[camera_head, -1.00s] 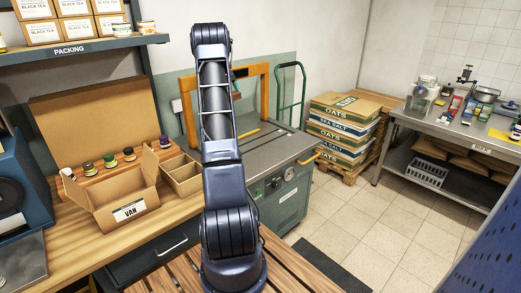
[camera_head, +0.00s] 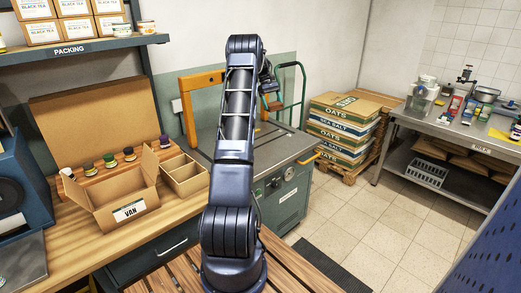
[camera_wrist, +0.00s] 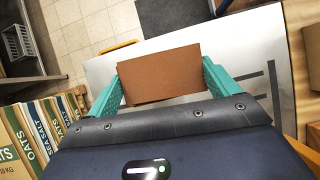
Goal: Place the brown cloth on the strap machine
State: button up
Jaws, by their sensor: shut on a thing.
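The brown cloth (camera_wrist: 159,76) is a flat brown rectangle between the two teal fingers of my gripper (camera_wrist: 160,84) in the wrist view. My gripper is shut on it. The strap machine (camera_head: 287,151) is a grey-green cabinet with a flat grey top and an orange arch, behind my arm in the head view. In the wrist view its pale top (camera_wrist: 246,42) lies below the cloth, which appears held above it. In the head view my gripper is small and partly hidden by my arm, and my arm covers part of the arch.
Stacked sacks (camera_head: 343,130) on a pallet stand right of the machine, with a green hand truck (camera_head: 301,80) behind it. An open carton (camera_head: 120,198) and small jars are on the wooden bench at left. A steel table (camera_head: 455,125) stands at right. The tiled floor between is clear.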

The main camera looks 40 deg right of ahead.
notch_tip(320, 180, down, 25)
jog(key=shift+f, duration=0.1)
dwell(0.7)
jog(key=shift+f, duration=0.1)
jog(key=o, duration=0.8)
